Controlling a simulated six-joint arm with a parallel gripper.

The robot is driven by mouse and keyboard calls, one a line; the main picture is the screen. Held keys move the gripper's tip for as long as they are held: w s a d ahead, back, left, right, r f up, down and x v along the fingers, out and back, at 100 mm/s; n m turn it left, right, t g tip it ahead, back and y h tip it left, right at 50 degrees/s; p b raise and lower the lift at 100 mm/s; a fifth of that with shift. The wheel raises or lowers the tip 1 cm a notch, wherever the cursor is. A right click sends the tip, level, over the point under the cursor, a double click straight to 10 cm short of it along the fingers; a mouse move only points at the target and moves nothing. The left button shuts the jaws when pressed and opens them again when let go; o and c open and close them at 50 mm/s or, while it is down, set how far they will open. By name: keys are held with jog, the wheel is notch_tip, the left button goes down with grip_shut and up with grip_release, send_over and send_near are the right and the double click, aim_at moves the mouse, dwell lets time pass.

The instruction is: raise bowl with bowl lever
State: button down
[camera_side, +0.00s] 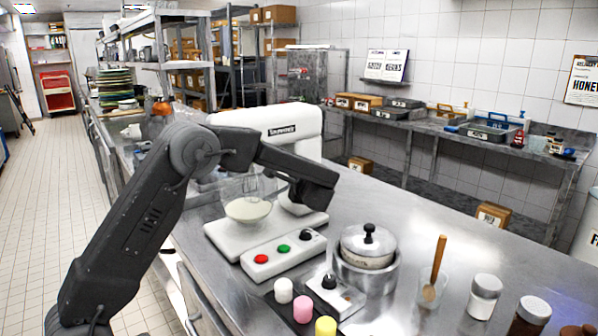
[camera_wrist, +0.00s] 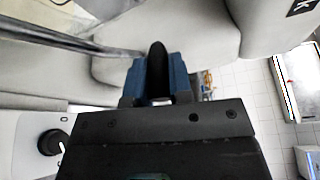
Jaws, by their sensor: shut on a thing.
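A white stand mixer (camera_side: 282,120) stands on the steel bench. Its clear bowl (camera_side: 240,188), with pale contents, sits under the mixer head above the white base (camera_side: 226,239). My gripper (camera_wrist: 158,88) has blue fingers, shut on the black bowl lever (camera_wrist: 157,55) at the mixer's side. The lever's rounded tip shows between the fingers; the rest is hidden. In the side view my dark wrist covers the lever and fingers, and part of the bowl. I cannot tell whether the bowl is raised.
The mixer's control panel has a red button (camera_side: 261,259), a green button (camera_side: 283,249) and a black knob (camera_side: 306,235). A lidded pot (camera_side: 366,262), a cup with a wooden spoon (camera_side: 432,285) and jars (camera_side: 484,297) stand to the right. Coloured cylinders (camera_side: 303,309) stand in front.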

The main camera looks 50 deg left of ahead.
jog(key=shift+w+f, duration=0.15)
jog(key=shift+f, duration=1.9)
jog(key=shift+w+f, duration=0.15)
jog(key=shift+f, duration=1.85)
jog(key=shift+w+f+n+y, duration=0.35)
jog(key=shift+f+n, duration=0.15)
jog(key=shift+n, duration=0.1)
jog(key=c, duration=1)
grip_release()
jog(key=shift+c, duration=0.2)
jog(key=v, duration=0.7)
jog(key=shift+s+d, duration=0.15)
jog(key=shift+d, duration=0.1)
